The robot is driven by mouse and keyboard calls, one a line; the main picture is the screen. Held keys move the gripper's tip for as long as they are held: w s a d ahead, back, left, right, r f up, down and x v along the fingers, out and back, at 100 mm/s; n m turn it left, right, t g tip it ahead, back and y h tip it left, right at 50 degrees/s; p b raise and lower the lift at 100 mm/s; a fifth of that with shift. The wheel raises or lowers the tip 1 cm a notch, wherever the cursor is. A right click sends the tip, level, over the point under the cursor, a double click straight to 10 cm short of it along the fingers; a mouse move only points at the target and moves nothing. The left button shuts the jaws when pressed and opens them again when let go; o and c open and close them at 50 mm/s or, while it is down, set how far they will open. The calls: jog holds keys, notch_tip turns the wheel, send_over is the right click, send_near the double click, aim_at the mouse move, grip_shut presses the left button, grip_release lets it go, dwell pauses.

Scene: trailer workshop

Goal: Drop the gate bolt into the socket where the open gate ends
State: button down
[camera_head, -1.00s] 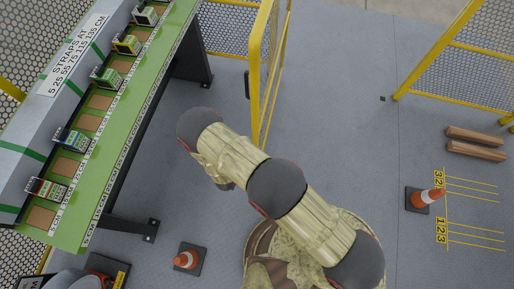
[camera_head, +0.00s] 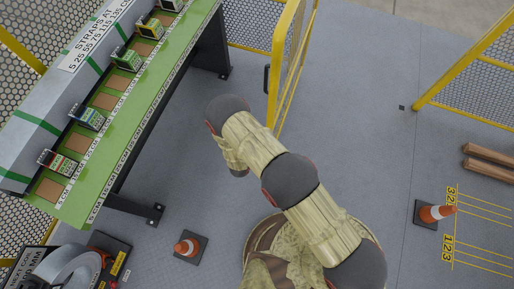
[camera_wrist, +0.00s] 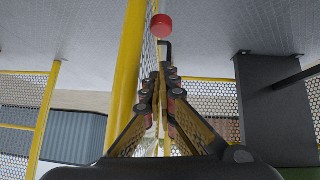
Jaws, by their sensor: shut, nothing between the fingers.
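The open yellow mesh gate (camera_head: 287,65) stands upright at top centre in the head view, with a black fitting (camera_head: 266,79) on its near side. A small dark square (camera_head: 402,107) lies in the floor to the right; I cannot tell whether it is the socket. In the wrist view, a yellow gate post (camera_wrist: 130,70) runs just left of my gripper (camera_wrist: 167,72). My gripper is shut and empty. A red round knob (camera_wrist: 162,26) and a black bent rod (camera_wrist: 166,46) show just beyond the fingertips, apparently apart from them. My arm hides the gripper in the head view.
A green strap bench (camera_head: 150,100) stands at left; its black legs (camera_head: 145,208) reach the floor. Orange cones stand at lower left (camera_head: 188,246) and right (camera_head: 436,212). Timber pieces (camera_head: 488,160) lie at far right. Floor between gate and right fence (camera_head: 465,70) is clear.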

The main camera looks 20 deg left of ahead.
jog(key=b+x, duration=0.1)
jog(key=x, duration=0.4)
jog(key=shift+w+d+f, duration=0.1)
jog(key=shift+f, duration=0.15)
jog(key=shift+s+f+b, duration=0.2)
jog(key=shift+f+b, duration=0.35)
jog(key=shift+f, duration=0.6)
jog(key=shift+d+f, duration=0.1)
jog(key=shift+f, duration=0.45)
notch_tip(320, 180, down, 8)
jog(key=b, duration=0.6)
jog(key=shift+r, duration=0.2)
jog(key=shift+r, duration=0.1)
